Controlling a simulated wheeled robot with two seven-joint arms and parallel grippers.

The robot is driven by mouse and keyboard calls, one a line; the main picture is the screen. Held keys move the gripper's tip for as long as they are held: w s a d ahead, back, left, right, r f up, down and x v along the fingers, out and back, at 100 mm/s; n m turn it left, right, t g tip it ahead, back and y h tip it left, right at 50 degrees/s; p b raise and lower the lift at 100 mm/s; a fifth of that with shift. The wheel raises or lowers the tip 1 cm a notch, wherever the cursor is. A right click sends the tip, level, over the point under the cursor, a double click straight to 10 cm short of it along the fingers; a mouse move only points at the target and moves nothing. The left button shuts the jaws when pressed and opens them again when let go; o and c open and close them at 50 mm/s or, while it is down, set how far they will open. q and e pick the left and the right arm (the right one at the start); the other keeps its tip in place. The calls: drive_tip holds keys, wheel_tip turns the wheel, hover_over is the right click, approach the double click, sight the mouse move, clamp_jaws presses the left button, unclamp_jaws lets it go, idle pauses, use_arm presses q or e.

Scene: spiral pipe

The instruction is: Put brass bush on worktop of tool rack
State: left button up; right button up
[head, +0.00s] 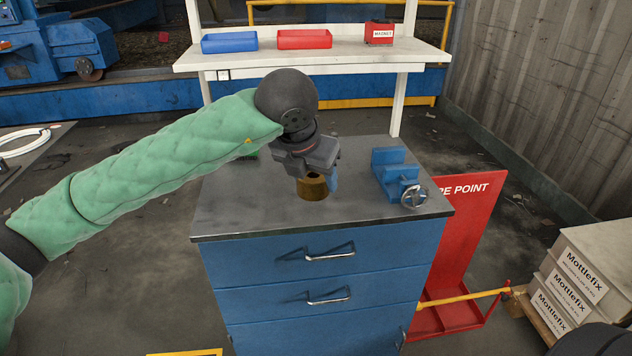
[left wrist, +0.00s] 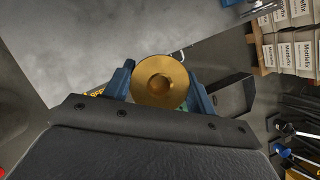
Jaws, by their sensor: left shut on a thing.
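The brass bush (head: 312,188) is a short golden-brown cylinder with a hole in its top. My left gripper (head: 318,177) is shut on it, above the worktop (head: 250,205) of the blue drawer cabinet. In the left wrist view the bush (left wrist: 161,82) shows its round face between the two blue fingers (left wrist: 160,95). I cannot tell whether the bush touches the worktop. My right gripper is not in view.
A blue vise (head: 395,175) stands on the right of the worktop. A white shelf (head: 340,55) behind carries a blue bin (head: 229,43), a red bin (head: 305,39) and a red box (head: 379,32).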

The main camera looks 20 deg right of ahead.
use_arm(q)
drive_tip(key=shift+d, duration=0.1)
drive_tip(key=p, duration=0.1)
hover_over(286, 202)
drive_tip(key=s+a, duration=0.1)
wheel_tip(286, 202, down, 7)
drive_tip(key=shift+a+r, duration=0.1)
wheel_tip(286, 202, down, 4)
drive_tip(key=shift+r+p, duration=0.2)
drive_tip(key=shift+p, duration=0.25)
drive_tip(key=shift+f, duration=0.2)
drive_tip(key=shift+f, duration=0.15)
drive_tip(key=o, duration=1.2)
